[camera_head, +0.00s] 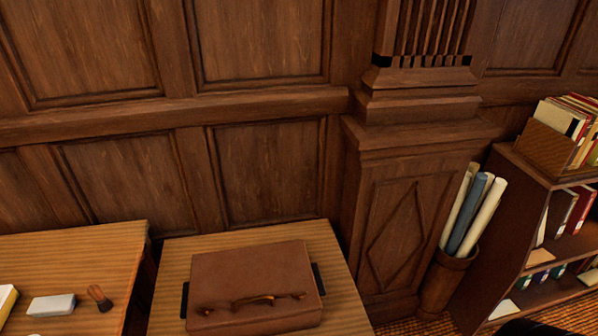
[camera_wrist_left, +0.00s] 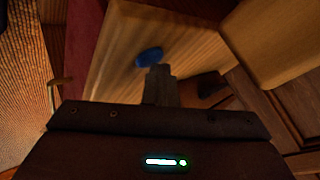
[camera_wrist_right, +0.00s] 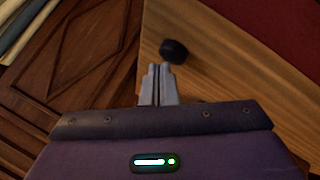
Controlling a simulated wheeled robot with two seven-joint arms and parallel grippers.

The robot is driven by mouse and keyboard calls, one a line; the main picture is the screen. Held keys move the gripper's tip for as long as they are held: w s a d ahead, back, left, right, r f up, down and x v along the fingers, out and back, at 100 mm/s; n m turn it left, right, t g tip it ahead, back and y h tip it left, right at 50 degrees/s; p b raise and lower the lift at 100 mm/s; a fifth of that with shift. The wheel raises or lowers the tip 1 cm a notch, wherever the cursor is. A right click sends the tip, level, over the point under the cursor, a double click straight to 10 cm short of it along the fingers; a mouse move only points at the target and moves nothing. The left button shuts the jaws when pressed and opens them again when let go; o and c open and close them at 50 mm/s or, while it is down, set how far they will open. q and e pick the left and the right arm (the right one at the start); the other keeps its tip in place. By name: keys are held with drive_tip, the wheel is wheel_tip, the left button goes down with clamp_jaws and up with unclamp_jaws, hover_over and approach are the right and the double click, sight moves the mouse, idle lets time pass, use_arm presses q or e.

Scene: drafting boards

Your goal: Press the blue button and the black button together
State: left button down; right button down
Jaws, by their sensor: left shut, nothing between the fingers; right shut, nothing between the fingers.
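The blue button (camera_wrist_left: 149,57) is a round blue disc on a pale wooden surface in the left wrist view. My left gripper (camera_wrist_left: 160,69) is shut and empty, its tips close beside the button. I cannot tell whether they touch it. The black button (camera_wrist_right: 173,50) is a small dark round knob on a wooden surface in the right wrist view. My right gripper (camera_wrist_right: 158,69) is shut and empty, its tips just short of the button in the picture; contact is unclear. Neither button nor gripper can be made out in the head view.
In the head view a brown leather case (camera_head: 252,285) lies on a wooden table (camera_head: 180,255). A left table (camera_head: 75,255) holds a white block (camera_head: 51,305) and a brush (camera_head: 99,298). A bin of rolled papers (camera_head: 448,275) and a bookshelf (camera_head: 515,215) stand right. Panelled wall (camera_head: 270,170) closes the back.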

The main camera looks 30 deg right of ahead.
use_arm(q)
drive_tip(key=shift+s+f, duration=0.1)
use_arm(e)
drive_tip(key=shift+f, duration=0.65)
idle(1.4)
drive_tip(key=shift+s+r, duration=0.1)
drive_tip(key=shift+r, duration=0.95)
drive_tip(key=shift+r, duration=2.5)
